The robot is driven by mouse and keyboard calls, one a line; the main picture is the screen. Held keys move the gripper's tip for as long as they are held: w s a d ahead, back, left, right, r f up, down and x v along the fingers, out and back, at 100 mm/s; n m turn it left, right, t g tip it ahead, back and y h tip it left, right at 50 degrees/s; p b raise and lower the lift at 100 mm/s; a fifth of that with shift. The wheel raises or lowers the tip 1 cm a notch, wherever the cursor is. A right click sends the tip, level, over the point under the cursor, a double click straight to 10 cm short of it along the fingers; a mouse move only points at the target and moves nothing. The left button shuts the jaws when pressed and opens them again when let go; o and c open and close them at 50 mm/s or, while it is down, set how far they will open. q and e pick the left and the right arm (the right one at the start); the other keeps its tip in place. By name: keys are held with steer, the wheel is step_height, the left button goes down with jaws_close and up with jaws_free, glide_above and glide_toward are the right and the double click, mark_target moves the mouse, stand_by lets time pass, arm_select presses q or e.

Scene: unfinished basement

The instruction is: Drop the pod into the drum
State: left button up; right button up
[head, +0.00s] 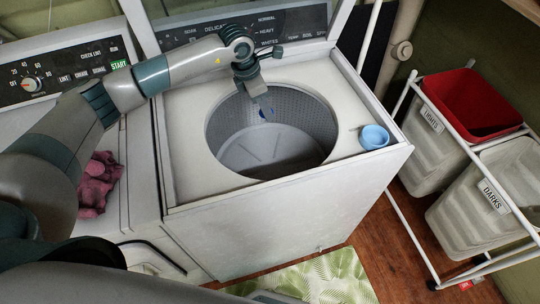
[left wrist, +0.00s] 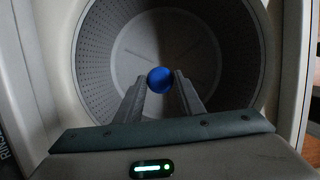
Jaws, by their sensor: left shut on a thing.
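The drum (head: 300,122) is the perforated metal tub of the open top-loading washer, in the middle of the head view. It also fills the back of the left wrist view (left wrist: 205,35). The pod (left wrist: 160,80) is a small blue rounded thing between the fingertips of my left gripper (left wrist: 160,92). My right gripper is not in view.
A light blue cup (head: 374,137) stands on the washer's top at the right front corner. A pink cloth (head: 98,184) lies on the machine at left. A rolling cart with a red-lined bin (head: 470,105) and a darks bin (head: 490,205) stands at right.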

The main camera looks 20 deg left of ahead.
arm_select(q)
steer(key=o, duration=1.1)
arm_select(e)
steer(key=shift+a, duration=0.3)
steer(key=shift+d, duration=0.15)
arm_select(q)
steer(key=shift+a+r, duration=0.1)
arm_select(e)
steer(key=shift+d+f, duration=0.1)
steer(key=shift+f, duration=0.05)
arm_select(q)
steer(key=b+v, duration=0.5)
steer(key=v, duration=1.2)
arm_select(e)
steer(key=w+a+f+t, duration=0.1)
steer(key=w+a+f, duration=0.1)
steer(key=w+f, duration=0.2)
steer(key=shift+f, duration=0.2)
